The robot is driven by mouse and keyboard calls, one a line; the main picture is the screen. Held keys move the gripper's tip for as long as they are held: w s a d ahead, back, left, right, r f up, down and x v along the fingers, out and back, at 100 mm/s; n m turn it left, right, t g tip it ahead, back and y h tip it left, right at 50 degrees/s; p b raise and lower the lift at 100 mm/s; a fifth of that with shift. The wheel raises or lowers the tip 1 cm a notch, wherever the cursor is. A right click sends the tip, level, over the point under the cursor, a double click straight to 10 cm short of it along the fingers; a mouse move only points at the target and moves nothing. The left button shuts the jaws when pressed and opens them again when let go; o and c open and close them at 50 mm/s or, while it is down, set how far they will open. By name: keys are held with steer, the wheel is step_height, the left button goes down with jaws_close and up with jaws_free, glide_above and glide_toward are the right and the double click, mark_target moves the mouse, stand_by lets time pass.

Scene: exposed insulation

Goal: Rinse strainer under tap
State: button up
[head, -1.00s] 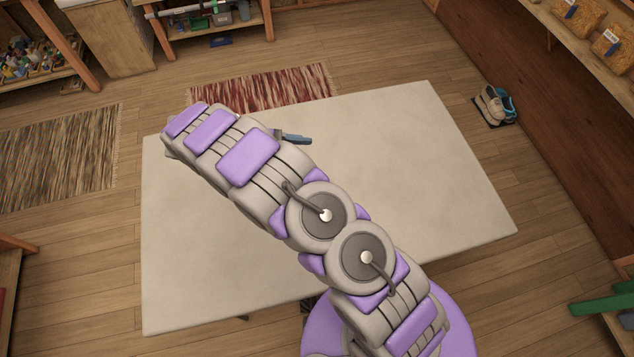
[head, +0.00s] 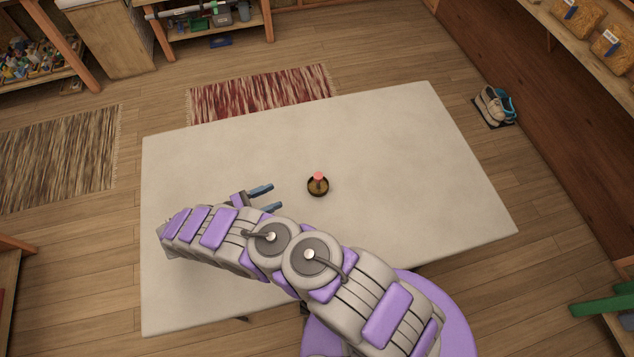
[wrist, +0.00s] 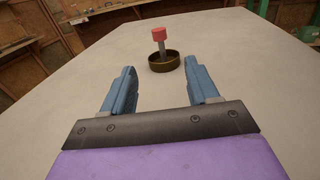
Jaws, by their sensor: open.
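A small round brown dish-like object with an upright grey stem and a red top (head: 318,187) stands on the pale table (head: 420,150); I cannot tell whether it is the strainer. It also shows in the wrist view (wrist: 163,62), ahead of the fingers and a little right of the middle of the gap. My gripper (head: 268,198) is open and empty, to the left of this object and apart from it, with its blue fingers pointing towards it. Both fingers of my gripper show in the wrist view (wrist: 160,72). No tap is recognisable.
The rest of the tabletop is clear. Rugs (head: 262,93) lie on the floor beyond it. Shoes (head: 494,105) sit on a dark mat to the right. Shelves with stored goods (head: 590,25) line the right wall and the back.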

glide_toward(318, 175)
steer(key=x, duration=0.4)
steer(key=shift+d+f, duration=0.4)
steer(key=shift+b+x, duration=0.8)
steer(key=shift+x, duration=1.9)
steer(key=shift+w+r, duration=0.1)
steer(key=shift+r, duration=0.05)
jaws_close()
